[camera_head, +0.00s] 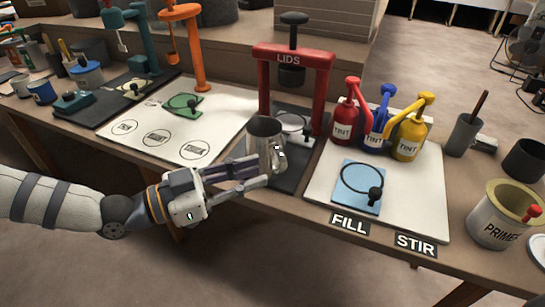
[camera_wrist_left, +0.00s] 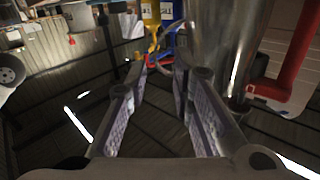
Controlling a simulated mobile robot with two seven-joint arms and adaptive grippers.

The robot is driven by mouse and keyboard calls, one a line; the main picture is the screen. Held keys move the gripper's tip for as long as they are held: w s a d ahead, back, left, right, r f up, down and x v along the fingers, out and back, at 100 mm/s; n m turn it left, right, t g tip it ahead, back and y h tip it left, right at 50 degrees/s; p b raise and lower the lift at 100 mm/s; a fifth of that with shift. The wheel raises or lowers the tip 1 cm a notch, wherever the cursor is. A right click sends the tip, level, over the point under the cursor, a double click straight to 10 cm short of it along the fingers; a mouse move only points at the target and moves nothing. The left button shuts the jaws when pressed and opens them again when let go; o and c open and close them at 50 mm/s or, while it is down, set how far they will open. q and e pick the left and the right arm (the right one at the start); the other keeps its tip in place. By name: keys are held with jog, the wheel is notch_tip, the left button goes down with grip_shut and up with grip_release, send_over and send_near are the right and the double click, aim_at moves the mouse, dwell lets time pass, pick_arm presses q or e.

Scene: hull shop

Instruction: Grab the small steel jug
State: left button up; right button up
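The small steel jug (camera_head: 262,137) stands upright on the dark mat in front of the red lids press, its handle towards the front right. My left gripper (camera_head: 264,175) reaches in from the left, low at the jug's front side. In the left wrist view its two fingers (camera_wrist_left: 159,64) are apart, and the jug (camera_wrist_left: 222,38) rises beside the right finger, not clearly between them. A curved grey piece by the fingertips may be the jug's handle; I cannot tell whether anything touches. My right gripper is not in view.
The red lids press (camera_head: 320,90) stands behind the jug. Red, blue and yellow tint bottles (camera_head: 405,137) stand to the right on a white board (camera_head: 420,195) with a blue pad (camera_head: 350,197). A primer can (camera_head: 490,220) is at far right. The white board (camera_head: 170,135) on the left has free room.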

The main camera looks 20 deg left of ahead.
aim_at(284, 157)
pick_arm(q)
jog(key=x, duration=0.7)
jog(key=shift+f, duration=0.1)
grip_shut()
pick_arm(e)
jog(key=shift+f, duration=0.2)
pick_arm(q)
jog(key=shift+r, duration=0.55)
jog(key=r, duration=0.1)
jog(key=r+p, duration=0.1)
jog(key=r, duration=0.1)
jog(key=shift+s+r, duration=0.1)
jog(key=shift+s, duration=0.2)
jog(key=s+d+r+p, duration=0.2)
jog(key=s+r+p, duration=0.6)
jog(key=s, duration=0.5)
jog(key=shift+r, duration=0.45)
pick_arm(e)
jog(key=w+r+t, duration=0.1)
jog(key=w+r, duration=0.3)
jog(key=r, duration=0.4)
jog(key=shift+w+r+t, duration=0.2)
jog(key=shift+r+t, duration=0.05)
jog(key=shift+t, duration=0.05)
